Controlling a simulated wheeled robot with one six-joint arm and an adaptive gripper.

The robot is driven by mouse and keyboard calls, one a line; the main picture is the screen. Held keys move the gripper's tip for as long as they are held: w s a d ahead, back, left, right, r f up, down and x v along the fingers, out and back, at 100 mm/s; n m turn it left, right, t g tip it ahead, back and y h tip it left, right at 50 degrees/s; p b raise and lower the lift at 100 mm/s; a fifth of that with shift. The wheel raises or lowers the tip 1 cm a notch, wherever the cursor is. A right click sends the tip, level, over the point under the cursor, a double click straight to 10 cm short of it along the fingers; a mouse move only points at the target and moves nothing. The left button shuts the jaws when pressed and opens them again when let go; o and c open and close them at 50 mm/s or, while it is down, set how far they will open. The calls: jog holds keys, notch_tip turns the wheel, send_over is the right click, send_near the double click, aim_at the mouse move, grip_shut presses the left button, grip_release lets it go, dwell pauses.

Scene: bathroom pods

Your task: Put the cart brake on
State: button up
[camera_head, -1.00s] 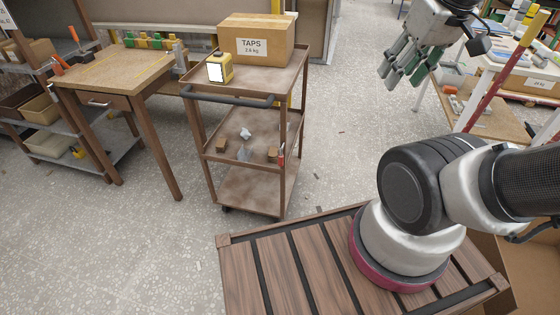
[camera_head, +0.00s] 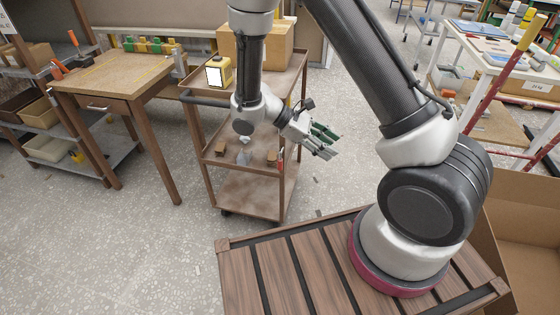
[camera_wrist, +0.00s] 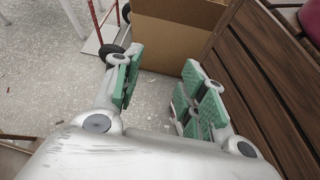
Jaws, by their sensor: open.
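The brown three-shelf cart (camera_head: 250,192) stands beyond my base, with a dark handle bar along its front left top edge. A small red part (camera_head: 281,157) shows on its near right post by the middle shelf; I cannot tell whether it is the brake or how it is set. A dark caster (camera_head: 226,211) shows under the near left corner. My gripper (camera_head: 322,140) is open and empty, to the right of the cart and apart from the red part. In the wrist view its green-padded fingers (camera_wrist: 162,92) are spread over speckled floor.
A cardboard box (camera_head: 283,45) and a yellow item (camera_head: 219,71) stand on the cart top; small pieces lie on its middle shelf. A wooden table (camera_head: 120,75) stands left. An open cardboard box (camera_wrist: 178,38) is ahead in the wrist view. Floor before the cart is clear.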

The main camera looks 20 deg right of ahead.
jog(key=w+a+f+n+t+h, duration=0.1)
jog(key=w+f+n+t+h, duration=0.15)
jog(key=f, duration=0.35)
jog(key=w+a+f+n+t+h, duration=0.1)
jog(key=f+n+t+h, duration=0.1)
jog(key=f+n, duration=0.3)
jog(key=n+t+y, duration=0.3)
jog(key=n+t, duration=0.6)
jog(key=t, duration=0.5)
send_near(279, 162)
jog(key=x, duration=0.4)
jog(key=shift+m, duration=0.25)
jog(key=x, duration=0.7)
jog(key=shift+c, duration=0.2)
grip_shut()
